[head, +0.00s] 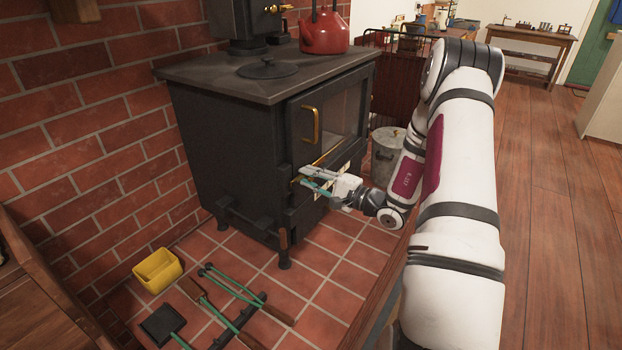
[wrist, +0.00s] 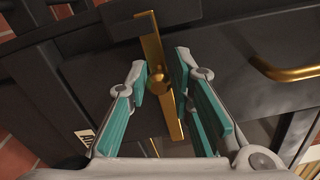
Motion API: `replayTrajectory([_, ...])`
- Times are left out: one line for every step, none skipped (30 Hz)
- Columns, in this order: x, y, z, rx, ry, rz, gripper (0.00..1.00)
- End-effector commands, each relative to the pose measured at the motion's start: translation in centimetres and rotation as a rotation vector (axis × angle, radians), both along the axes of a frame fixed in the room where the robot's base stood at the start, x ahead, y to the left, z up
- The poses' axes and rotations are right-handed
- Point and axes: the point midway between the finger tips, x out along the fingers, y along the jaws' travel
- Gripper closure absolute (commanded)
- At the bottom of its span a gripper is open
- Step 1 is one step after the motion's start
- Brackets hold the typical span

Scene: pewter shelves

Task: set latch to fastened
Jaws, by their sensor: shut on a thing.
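The black stove (head: 230,135) stands on the tiled hearth, its door shut or nearly so; I cannot tell which. The brass latch (wrist: 151,48) is a long bar with a round pivot, mounted on the stove front below the door's brass handle (head: 310,124). That handle also shows at the right in the wrist view (wrist: 284,70). My gripper (head: 304,180) reaches the stove front from the right. In the wrist view its teal-padded fingers (wrist: 160,80) are closed on the latch, one on each side. The fingers hide part of the latch in the head view.
A red kettle (head: 324,32) and a black lid (head: 267,68) are on the stove top. A grey lidded bin (head: 386,152) stands right of the stove, near my arm. A yellow container (head: 158,270) and several hearth tools (head: 240,310) lie on the tiles in front.

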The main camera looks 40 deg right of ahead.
Motion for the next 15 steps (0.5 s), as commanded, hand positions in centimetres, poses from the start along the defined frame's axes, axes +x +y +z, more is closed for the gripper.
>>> replayTrajectory([-0.22, 0.36, -0.7, 0.009, 0.019, 0.005, 1.0])
replayTrajectory([-0.22, 0.36, -0.71, 0.009, 0.019, 0.005, 0.77])
replayTrajectory([-0.23, 0.36, -0.71, 0.009, 0.019, 0.005, 0.67])
replayTrajectory([-0.23, 0.34, -0.7, 0.009, 0.019, 0.005, 0.62])
replayTrajectory([-0.21, 0.32, -0.68, 0.008, 0.018, 0.005, 0.62])
replayTrajectory([-0.18, 0.28, -0.62, 0.008, 0.017, 0.003, 0.62])
replayTrajectory([-0.17, 0.25, -0.57, 0.007, 0.016, 0.003, 0.62])
replayTrajectory([-0.15, 0.22, -0.52, 0.006, 0.015, 0.003, 0.62])
replayTrajectory([-0.13, 0.2, -0.47, 0.005, 0.013, 0.003, 0.62])
replayTrajectory([-0.13, 0.18, -0.43, 0.005, 0.012, 0.002, 0.62])
replayTrajectory([-0.13, 0.15, -0.41, 0.005, 0.011, 0.002, 0.62])
replayTrajectory([-0.16, 0.1, -0.37, 0.004, 0.011, 0.001, 0.62])
replayTrajectory([-0.24, 0.05, -0.36, 0.004, 0.01, 0.001, 0.62])
replayTrajectory([-0.38, -0.03, -0.35, 0.004, 0.01, 0.0, 0.62])
replayTrajectory([-0.65, -0.16, -0.35, 0.003, 0.01, -0.001, 0.62])
